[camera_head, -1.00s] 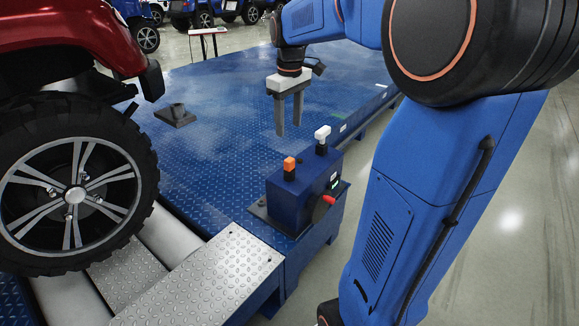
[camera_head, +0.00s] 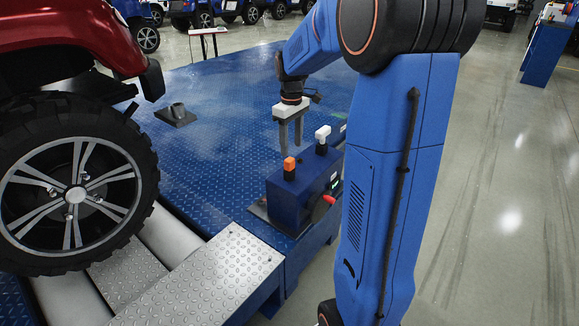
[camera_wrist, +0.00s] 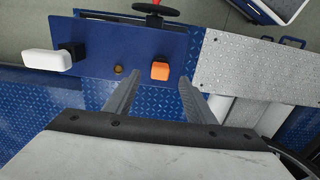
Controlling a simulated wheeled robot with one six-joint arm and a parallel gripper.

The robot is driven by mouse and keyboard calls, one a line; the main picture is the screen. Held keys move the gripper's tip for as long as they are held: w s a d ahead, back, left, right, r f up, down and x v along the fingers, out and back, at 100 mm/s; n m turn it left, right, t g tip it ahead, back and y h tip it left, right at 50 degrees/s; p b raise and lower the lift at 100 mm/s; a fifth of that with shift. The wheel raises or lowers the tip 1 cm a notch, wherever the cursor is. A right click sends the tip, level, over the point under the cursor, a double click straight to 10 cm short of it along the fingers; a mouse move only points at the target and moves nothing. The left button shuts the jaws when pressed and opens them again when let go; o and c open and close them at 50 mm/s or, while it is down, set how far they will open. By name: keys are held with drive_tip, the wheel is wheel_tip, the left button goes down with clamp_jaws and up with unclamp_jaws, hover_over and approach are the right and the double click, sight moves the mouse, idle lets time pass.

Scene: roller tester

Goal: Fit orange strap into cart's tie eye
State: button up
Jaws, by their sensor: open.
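An orange block (camera_head: 289,168) on a black stem stands on top of a blue box (camera_head: 296,202); it also shows in the wrist view (camera_wrist: 160,70). I see no orange strap as such, and no cart with a tie eye that I can make out. My gripper (camera_head: 291,147) points down, open and empty, just beyond and above the blue box in the head view. In the wrist view my gripper's two fingers (camera_wrist: 159,80) are spread, with the orange block between their tips in the picture. I cannot tell the height gap.
A white block (camera_head: 322,133) on a black stem stands beside the orange one. A red knob (camera_head: 329,199) juts from the box's side. A dark fitting (camera_head: 176,113) sits on the open blue deck (camera_head: 225,95). A car wheel (camera_head: 75,190) stands at left.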

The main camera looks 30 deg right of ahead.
sight(289, 159)
drive_tip(key=shift+w+a+f, duration=0.1)
drive_tip(key=shift+w+f, duration=0.1)
drive_tip(key=shift+f, duration=1.7)
drive_tip(key=shift+w+a+f, duration=0.1)
drive_tip(key=shift+w+f, duration=0.05)
drive_tip(key=shift+f, duration=1.7)
drive_tip(key=c, duration=1.2)
